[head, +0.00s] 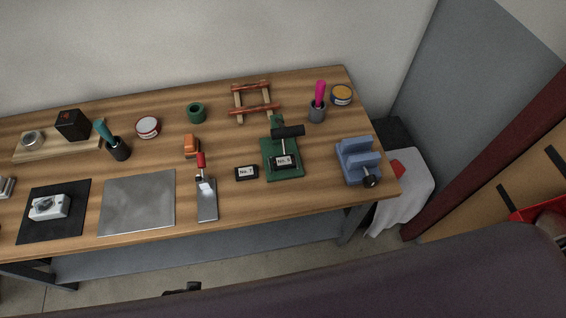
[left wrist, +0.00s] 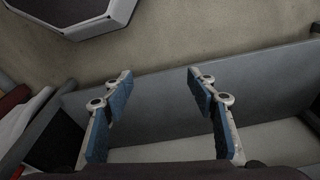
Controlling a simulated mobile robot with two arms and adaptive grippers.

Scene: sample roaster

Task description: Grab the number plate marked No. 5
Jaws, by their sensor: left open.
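A small black plate with a white label (head: 284,161) lies on the green arbor-press-like stand (head: 282,174) at the right of the bench; its label seems to read No. 5, but the digit is small. A second black plate (head: 246,172), whose label looks like No. 7, lies flat on the wood just left of the stand. My left gripper (left wrist: 160,85) is open and empty in the left wrist view, its blue-padded fingers wide apart. Neither plate shows in that view. My right gripper is in neither view.
A blue vise (head: 357,160) stands to the right. Behind are a wooden rack (head: 254,108), a grey cup with a pink-handled tool (head: 317,112), and a green ring (head: 196,112).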

